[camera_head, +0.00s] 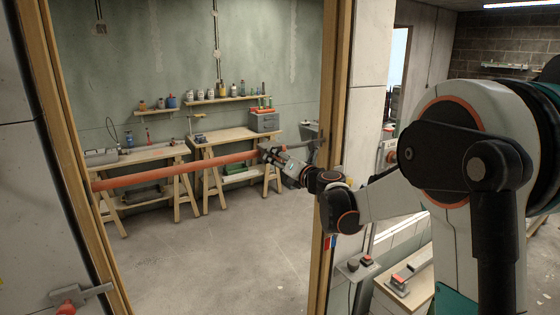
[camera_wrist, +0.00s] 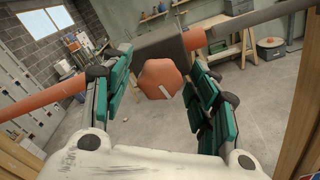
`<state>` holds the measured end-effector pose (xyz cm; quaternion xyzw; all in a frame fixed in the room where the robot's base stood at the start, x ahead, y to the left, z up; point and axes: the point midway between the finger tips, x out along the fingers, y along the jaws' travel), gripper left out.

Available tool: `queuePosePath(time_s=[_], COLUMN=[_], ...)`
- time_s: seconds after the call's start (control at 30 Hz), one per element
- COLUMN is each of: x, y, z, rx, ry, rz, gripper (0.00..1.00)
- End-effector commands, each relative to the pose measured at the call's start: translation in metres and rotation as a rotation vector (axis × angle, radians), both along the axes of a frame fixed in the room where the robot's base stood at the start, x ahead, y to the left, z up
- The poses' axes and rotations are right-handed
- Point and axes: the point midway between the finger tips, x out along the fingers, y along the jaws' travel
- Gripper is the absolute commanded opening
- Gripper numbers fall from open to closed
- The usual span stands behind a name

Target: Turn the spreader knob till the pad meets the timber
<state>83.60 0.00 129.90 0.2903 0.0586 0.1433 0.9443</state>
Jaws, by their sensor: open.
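A red-orange spreader bar (camera_head: 185,170) spans the opening between the left timber (camera_head: 75,170) and the right timber (camera_head: 332,120). Its grey shaft (camera_wrist: 250,17) runs from a dark housing (camera_wrist: 160,43) to the upper right in the wrist view. The orange faceted spreader knob (camera_wrist: 158,80) sits at the housing, between my gripper's two green-padded fingers. My gripper (camera_head: 268,152) is open around the knob, with visible gaps on both sides. The pad at the shaft's right end is too small to make out, so I cannot tell whether it touches the right timber.
A second orange knob with a grey shaft (camera_head: 85,295) shows low at the left timber. Workbenches (camera_head: 235,135) and shelves with bottles stand at the back wall. A low bench with orange-topped items (camera_head: 400,283) is at lower right. The floor inside the opening is clear.

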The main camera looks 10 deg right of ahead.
Motion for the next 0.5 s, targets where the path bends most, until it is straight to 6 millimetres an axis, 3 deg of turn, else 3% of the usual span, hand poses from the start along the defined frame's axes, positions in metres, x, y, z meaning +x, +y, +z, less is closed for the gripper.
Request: queuePosePath(time_s=[0.17,0.5], x=[-0.020,-0.084], y=[-0.006,-0.028], z=[0.001,0.002], rx=[0.000,0.000], ry=[0.000,0.000], rz=[0.000,-0.001], gripper=[0.54,0.54])
